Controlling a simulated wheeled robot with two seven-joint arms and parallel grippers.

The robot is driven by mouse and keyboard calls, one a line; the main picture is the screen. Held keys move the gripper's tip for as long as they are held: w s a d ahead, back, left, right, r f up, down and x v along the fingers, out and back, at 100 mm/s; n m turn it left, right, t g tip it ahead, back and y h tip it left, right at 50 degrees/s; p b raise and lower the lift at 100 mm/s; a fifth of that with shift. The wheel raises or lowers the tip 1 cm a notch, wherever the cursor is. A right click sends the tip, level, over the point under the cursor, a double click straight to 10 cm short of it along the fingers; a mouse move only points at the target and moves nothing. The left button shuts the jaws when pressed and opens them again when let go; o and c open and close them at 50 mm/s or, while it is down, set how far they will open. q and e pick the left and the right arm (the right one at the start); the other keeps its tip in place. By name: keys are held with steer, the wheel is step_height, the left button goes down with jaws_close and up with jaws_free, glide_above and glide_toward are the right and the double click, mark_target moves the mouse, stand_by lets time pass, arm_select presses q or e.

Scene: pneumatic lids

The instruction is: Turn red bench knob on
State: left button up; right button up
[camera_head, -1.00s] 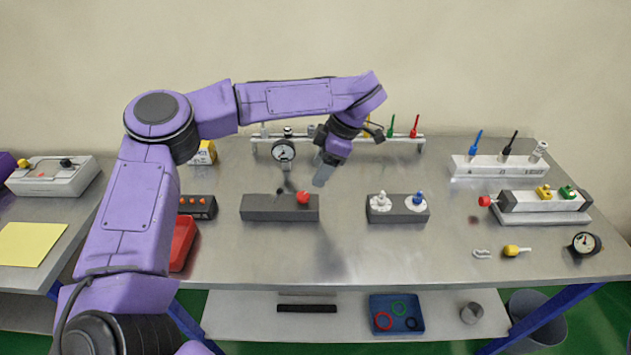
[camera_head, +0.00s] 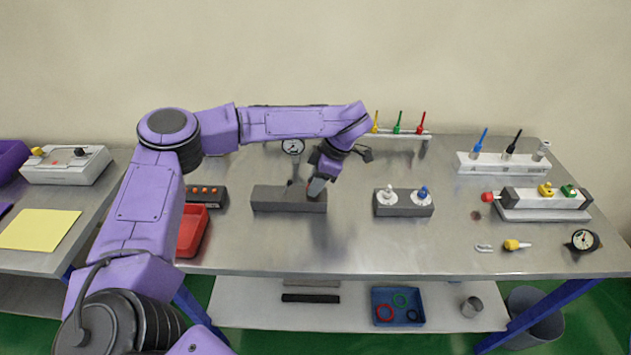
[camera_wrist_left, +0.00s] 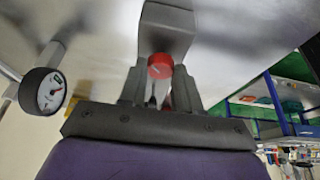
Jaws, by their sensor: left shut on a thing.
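The red bench knob (camera_wrist_left: 160,66) sits at one end of a dark grey block (camera_head: 280,198) on the steel bench. In the head view my left gripper (camera_head: 317,187) is down at the right end of that block and hides the knob. In the left wrist view the knob lies between the two fingertips of my left gripper (camera_wrist_left: 160,78), which is shut on it. My right gripper is not in view.
A dial gauge (camera_head: 293,146) stands behind the block. A grey block with white and blue knobs (camera_head: 404,210) stands to its right. A red tray (camera_head: 191,232) lies to the left. The bench front (camera_head: 350,255) is clear.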

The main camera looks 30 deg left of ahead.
arm_select(q)
steer(key=shift+f, duration=0.1)
steer(key=shift+n+g, duration=0.5)
steer(key=shift+n, duration=0.6)
steer(key=n+h, duration=0.1)
steer(key=n, duration=0.1)
steer(key=shift+w+a+n+g+b, duration=0.1)
steer(key=shift+n+g+b, duration=0.2)
steer(key=shift+n, duration=0.1)
steer(key=n+h+b, duration=0.1)
steer(key=n, duration=0.1)
steer(key=n+h+b, duration=0.1)
steer(key=n, duration=0.1)
steer(key=shift+w+a+f+g, duration=0.1)
steer(key=shift+a+f+g, duration=0.05)
steer(key=shift+g, duration=0.25)
steer(key=n+h+b, duration=0.1)
steer(key=n, duration=0.1)
steer(key=n+b, duration=0.2)
steer(key=shift+a+f+n+h, duration=0.1)
steer(key=shift+a+n+h, duration=0.1)
steer(key=shift+n+h, duration=0.2)
steer(key=shift+a+r+n+t+h+b, duration=0.1)
steer(key=shift+n+t+h+b, duration=0.15)
steer(key=shift+n+b, duration=0.8)
steer(key=shift+a+r+n+t+h+b, duration=0.15)
steer(key=shift+n+h+b, duration=0.2)
steer(key=shift+n+b, duration=0.7)
steer(key=shift+d, duration=0.1)
